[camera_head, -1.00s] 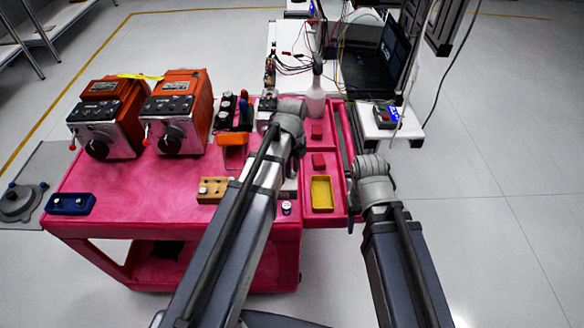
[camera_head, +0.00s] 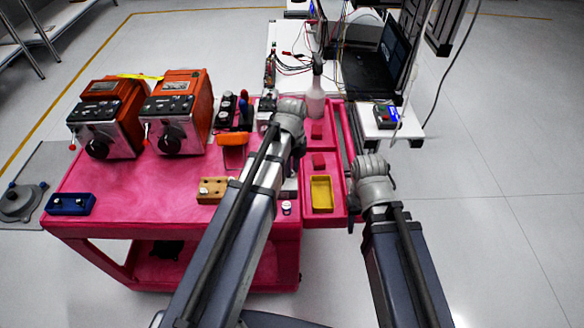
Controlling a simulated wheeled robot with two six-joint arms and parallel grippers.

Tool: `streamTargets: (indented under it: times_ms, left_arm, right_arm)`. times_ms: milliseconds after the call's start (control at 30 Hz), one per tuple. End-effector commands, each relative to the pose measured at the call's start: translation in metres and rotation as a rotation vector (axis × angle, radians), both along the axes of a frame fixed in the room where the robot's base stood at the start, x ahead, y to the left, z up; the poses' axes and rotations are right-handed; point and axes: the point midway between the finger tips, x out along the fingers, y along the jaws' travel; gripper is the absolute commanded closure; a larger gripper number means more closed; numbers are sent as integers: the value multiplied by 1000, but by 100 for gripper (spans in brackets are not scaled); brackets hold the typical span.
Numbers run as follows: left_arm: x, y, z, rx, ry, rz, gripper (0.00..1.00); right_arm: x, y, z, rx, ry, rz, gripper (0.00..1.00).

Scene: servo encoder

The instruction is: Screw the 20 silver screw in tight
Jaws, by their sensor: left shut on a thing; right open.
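My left gripper is mostly hidden behind its own forearm; its wrist (camera_head: 289,118) is over the right part of the pink cart (camera_head: 120,190). An orange-handled thing (camera_head: 232,139) sticks out left of that forearm and seems held by this gripper, but the contact is hidden. A tan block with dark holes (camera_head: 212,189) lies on the cart just left of the forearm. A small white-topped piece (camera_head: 286,208) stands near the front edge. I cannot make out the silver screw. My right gripper (camera_head: 351,225) is open and empty at the right edge of the red tray.
Two orange machines (camera_head: 178,115) stand at the back left. A blue block (camera_head: 70,204) lies at the front left corner. The red tray (camera_head: 337,190) holds a yellow bin (camera_head: 322,181) and red blocks. A spray bottle (camera_head: 315,95) stands behind. The cart's left middle is clear.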

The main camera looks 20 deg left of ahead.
Motion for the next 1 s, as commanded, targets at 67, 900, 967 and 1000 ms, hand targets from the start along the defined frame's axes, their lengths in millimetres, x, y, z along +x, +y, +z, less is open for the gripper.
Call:
streamTargets:
  times_ms: [67, 900, 967, 1000]
  left_arm:
    - [0, 0, 0, 0, 1, -124, 100]
    - [0, 0, 0, 0, 0, -157, 45]
    - [0, 0, 1, 0, 0, -157, 45]
    - [0, 0, 3, 0, 0, -157, 45]
  right_arm:
    - [0, 0, 0, 0, 0, 0, 50]
    - [0, 0, 0, 0, 0, 0, 50]
    - [0, 0, 2, 0, 0, 0, 50]
    - [0, 0, 3, 0, 0, 0, 50]
